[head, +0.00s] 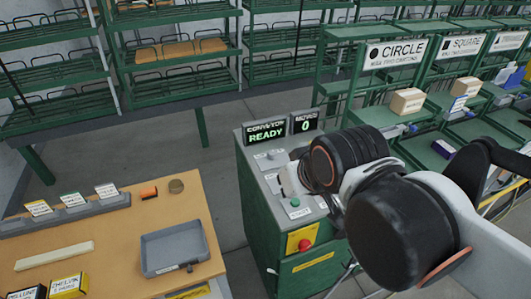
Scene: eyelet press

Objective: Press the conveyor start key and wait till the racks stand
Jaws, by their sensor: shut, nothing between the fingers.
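The control cabinet (256,222) stands in the middle, with a grey sloping key panel (262,157) on top. A green key (295,202) shows near its front edge; its label is too small to read. Displays on top read "CONVEYOR READY" (265,132) and "MOVES 0" (305,122). My gripper (290,180) is shut and empty over the panel, largely hidden behind my wrist. I cannot tell if it touches a key. The keys beneath it are hidden. Green wire racks (172,79) stand in a row at the back, one holding brown boards.
A red emergency button (305,245) sits on a yellow plate on the cabinet front. A wooden table (120,235) with a grey tray (175,248) is at left. Shelves marked "CIRCLE" (396,54) and "SQUARE" (462,46) hold boxes at right. Grey floor lies between.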

